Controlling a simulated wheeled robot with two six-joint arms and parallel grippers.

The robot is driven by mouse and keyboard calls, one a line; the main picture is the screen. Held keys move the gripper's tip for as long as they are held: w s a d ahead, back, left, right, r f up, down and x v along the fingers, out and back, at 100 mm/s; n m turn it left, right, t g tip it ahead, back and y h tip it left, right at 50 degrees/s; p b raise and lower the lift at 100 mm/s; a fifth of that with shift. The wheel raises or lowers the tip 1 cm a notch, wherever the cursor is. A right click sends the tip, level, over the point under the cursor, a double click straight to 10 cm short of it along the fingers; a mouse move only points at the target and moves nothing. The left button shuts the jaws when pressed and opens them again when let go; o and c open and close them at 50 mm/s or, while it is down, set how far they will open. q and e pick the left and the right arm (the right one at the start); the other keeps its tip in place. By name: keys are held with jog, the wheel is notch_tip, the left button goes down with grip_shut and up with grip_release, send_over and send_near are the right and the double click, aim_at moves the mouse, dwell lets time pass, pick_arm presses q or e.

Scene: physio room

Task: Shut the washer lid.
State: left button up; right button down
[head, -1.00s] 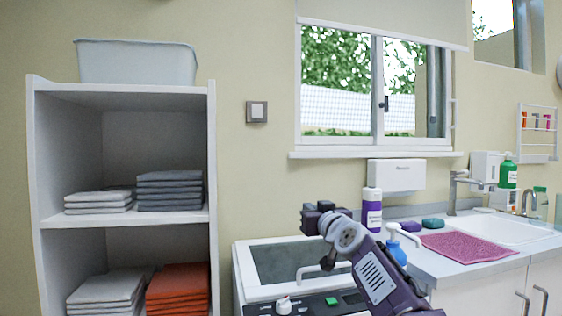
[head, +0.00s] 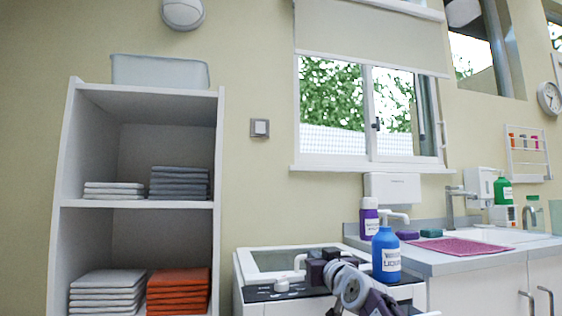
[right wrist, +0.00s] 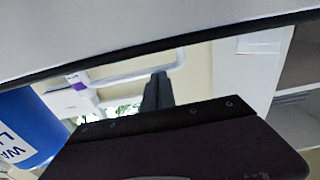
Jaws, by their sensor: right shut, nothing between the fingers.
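The white washer (head: 330,293) stands low at the centre of the head view. Its lid (head: 250,262) has a pale frame around a glass pane and a white handle (head: 298,268); I cannot tell its exact angle. My right gripper (head: 312,270) is at the lid's right front part, beside the handle; contact is unclear. In the right wrist view its dark fingers (right wrist: 157,95) are together and empty. A white bar like the handle (right wrist: 130,70) shows beyond them, with a pale, dark-edged panel across the top. My left gripper is out of view.
A blue pump bottle (head: 386,256) stands close to the right of my right gripper. A purple bottle (head: 368,220) is behind it. The sink counter (head: 440,262) holds a pink mat (head: 460,246). A towel shelf (head: 215,240) stands left of the washer.

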jog(key=shift+w+f, duration=0.2)
jog(key=shift+f, duration=0.55)
jog(key=shift+s+d+f+b, duration=0.1)
jog(key=shift+s+f+b, duration=0.1)
jog(key=shift+s+b, duration=0.3)
jog(key=shift+s+d+f+b, duration=0.1)
jog(key=shift+s+f+b, duration=0.1)
jog(key=shift+s+b, duration=0.25)
jog(key=s, duration=0.2)
jog(key=s+b, duration=0.1)
jog(key=s, duration=0.1)
jog(key=s+r+b, duration=0.1)
jog(key=s, duration=0.1)
jog(key=shift+s+d, duration=0.35)
jog(key=shift+d, duration=0.05)
jog(key=shift+s+r, duration=0.15)
jog(key=shift+s, duration=0.25)
